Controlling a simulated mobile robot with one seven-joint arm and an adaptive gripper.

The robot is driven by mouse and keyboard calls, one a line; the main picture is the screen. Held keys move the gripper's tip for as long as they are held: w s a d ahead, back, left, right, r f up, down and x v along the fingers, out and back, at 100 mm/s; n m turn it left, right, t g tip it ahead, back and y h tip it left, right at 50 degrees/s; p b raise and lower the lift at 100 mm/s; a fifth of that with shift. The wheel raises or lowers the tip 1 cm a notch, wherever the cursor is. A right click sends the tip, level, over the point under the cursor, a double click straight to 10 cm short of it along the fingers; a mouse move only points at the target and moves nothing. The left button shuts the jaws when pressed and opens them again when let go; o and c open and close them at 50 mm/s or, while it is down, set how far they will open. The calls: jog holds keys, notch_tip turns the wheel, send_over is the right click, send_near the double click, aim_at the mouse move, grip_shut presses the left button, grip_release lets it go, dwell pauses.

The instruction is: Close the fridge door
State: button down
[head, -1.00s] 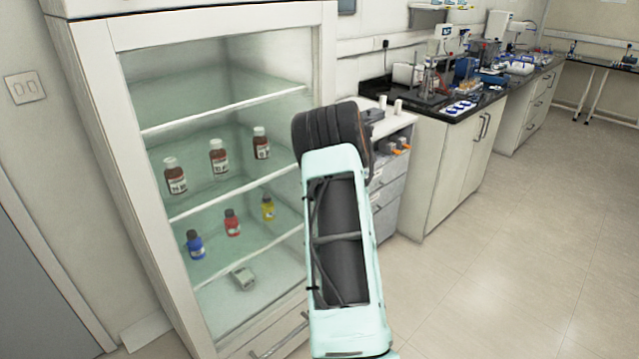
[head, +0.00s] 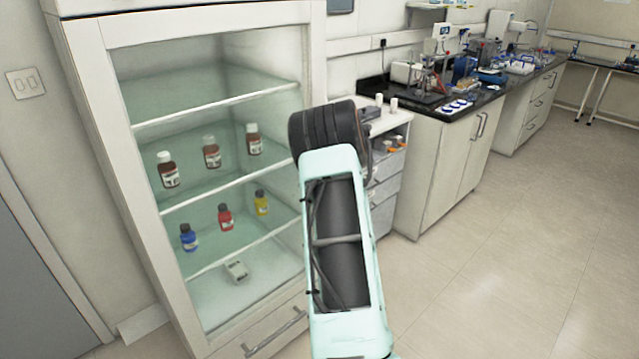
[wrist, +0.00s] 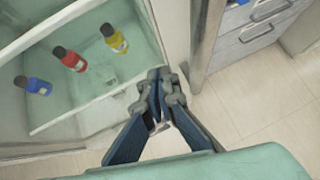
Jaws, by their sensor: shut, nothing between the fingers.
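The tall white fridge (head: 82,95) stands at the left in the head view. Its white front frame (head: 140,190) surrounds a clear area, through which the shelves show. I cannot tell whether this frame stands flush with the body or a little ajar. In the wrist view, the fridge's right-hand upright (wrist: 172,35) runs down towards my gripper (wrist: 158,82). The gripper is shut and empty, its tips close to the lower part of that upright; contact cannot be told. In the head view my arm hides the gripper and part of the fridge's right edge.
Inside stand brown bottles (head: 211,153) and blue (head: 188,239), red (head: 226,218) and yellow (head: 261,203) bottles. A drawer handle (head: 275,332) is below. A drawer unit (head: 385,185) stands close on the right. The floor (head: 500,260) at right is clear.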

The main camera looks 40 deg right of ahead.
jog(key=d+v, duration=0.1)
jog(key=v, duration=0.9)
jog(key=shift+d, duration=0.4)
jog(key=shift+s+b, duration=0.1)
jog(key=shift+b, duration=0.2)
